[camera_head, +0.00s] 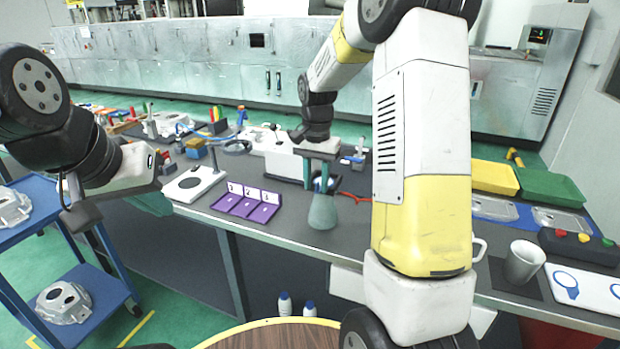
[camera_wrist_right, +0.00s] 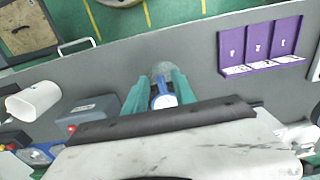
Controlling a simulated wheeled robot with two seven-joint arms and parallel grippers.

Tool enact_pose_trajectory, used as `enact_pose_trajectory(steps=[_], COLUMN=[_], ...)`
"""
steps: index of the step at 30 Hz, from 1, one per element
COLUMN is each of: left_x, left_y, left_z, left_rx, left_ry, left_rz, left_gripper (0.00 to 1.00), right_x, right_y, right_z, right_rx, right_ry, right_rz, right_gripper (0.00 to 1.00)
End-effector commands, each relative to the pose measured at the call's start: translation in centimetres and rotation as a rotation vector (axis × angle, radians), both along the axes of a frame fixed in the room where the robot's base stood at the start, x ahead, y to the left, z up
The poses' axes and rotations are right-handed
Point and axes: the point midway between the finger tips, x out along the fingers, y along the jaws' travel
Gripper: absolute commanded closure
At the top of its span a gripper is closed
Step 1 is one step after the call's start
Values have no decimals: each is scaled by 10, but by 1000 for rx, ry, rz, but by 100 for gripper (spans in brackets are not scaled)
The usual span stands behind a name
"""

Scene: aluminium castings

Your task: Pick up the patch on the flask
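The flask (camera_head: 322,212) is a grey-green cone standing upright near the front edge of the dark worktable. In the right wrist view its grey body (camera_wrist_right: 162,69) shows beyond my fingertips. A small blue and white piece, which looks like the patch (camera_wrist_right: 164,101), lies between the green fingers of my right gripper (camera_wrist_right: 164,80). In the head view my right gripper (camera_head: 319,183) points down at the flask's top, fingers apart around this piece. I cannot tell whether they press on it. My left gripper (camera_head: 152,203) hangs at the left by the table's edge, its green fingers partly hidden.
A purple numbered holder (camera_head: 246,203) and a white stand (camera_head: 194,184) are left of the flask. A white mug (camera_head: 523,262), a button box (camera_head: 578,247) and yellow and green trays (camera_head: 551,188) are at the right. A blue cart (camera_head: 105,285) with castings stands at the left.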

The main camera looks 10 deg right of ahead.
Motion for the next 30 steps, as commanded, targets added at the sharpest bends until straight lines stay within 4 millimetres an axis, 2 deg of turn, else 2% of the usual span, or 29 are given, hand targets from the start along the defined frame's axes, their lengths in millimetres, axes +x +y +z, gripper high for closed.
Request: enact_pose_trajectory(steps=[8,13,14,26,30], left_x=[0,0,0,0,0], left_y=[0,0,0,0,0], left_z=[0,0,0,0,0], left_rx=[0,0,0,0,0], left_ry=[0,0,0,0,0], left_rz=[0,0,0,0,0], left_gripper=[100,100,100,100,100], right_x=[0,0,0,0,0], right_y=[0,0,0,0,0], right_z=[-5,-5,-5,-4,3], right_rx=[1,1,1,0,1], right_ry=[-1,-1,-1,-1,-3], right_rz=[0,0,0,0,0], right_gripper=[68,98,100,100,100])
